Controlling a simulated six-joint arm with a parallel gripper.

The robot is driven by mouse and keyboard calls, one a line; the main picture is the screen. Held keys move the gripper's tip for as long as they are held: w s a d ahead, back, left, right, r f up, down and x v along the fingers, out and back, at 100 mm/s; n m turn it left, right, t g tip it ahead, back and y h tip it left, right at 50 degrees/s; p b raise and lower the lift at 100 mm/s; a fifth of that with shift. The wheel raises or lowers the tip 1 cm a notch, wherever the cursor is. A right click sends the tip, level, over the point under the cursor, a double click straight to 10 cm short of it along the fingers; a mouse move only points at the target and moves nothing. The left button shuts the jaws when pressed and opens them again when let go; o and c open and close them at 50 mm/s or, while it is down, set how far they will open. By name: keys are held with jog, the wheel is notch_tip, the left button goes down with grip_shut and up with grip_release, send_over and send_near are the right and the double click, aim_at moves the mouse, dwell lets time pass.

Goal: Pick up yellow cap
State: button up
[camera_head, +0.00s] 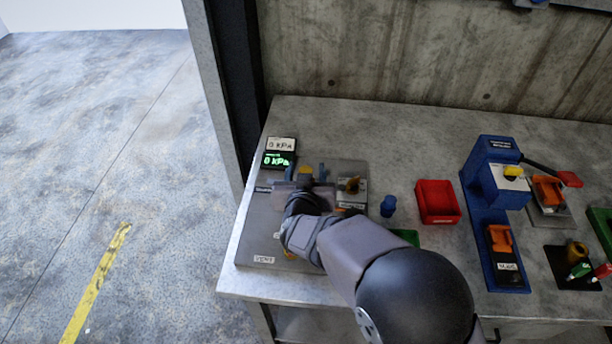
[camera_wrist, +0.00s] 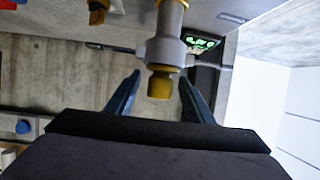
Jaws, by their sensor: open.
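The yellow cap (camera_wrist: 160,86) sits on the end of a grey cylindrical fitting (camera_wrist: 166,50) in the wrist view. In the head view the yellow cap (camera_head: 305,172) shows small at the far side of the panel on the left of the bench. My gripper (camera_wrist: 160,80) is open, with one blue finger on each side of the cap. I see gaps between the cap and both fingers. In the head view my gripper (camera_head: 305,170) is over the panel, and my arm hides much of that panel.
A pressure display (camera_head: 279,161) reading 0 kPa stands behind the panel. A second brass-coloured fitting (camera_head: 350,186) is close on the right. Further right are a blue knob-like piece (camera_head: 388,206), a red bin (camera_head: 437,202) and a blue press (camera_head: 495,190). A concrete wall (camera_head: 440,50) stands behind.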

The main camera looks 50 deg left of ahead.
jog(key=shift+p+x, duration=0.3)
jog(key=shift+x, duration=0.95)
jog(key=shift+c, duration=0.2)
grip_shut()
jog(key=shift+r, duration=0.1)
notch_tip(320, 180, up, 10)
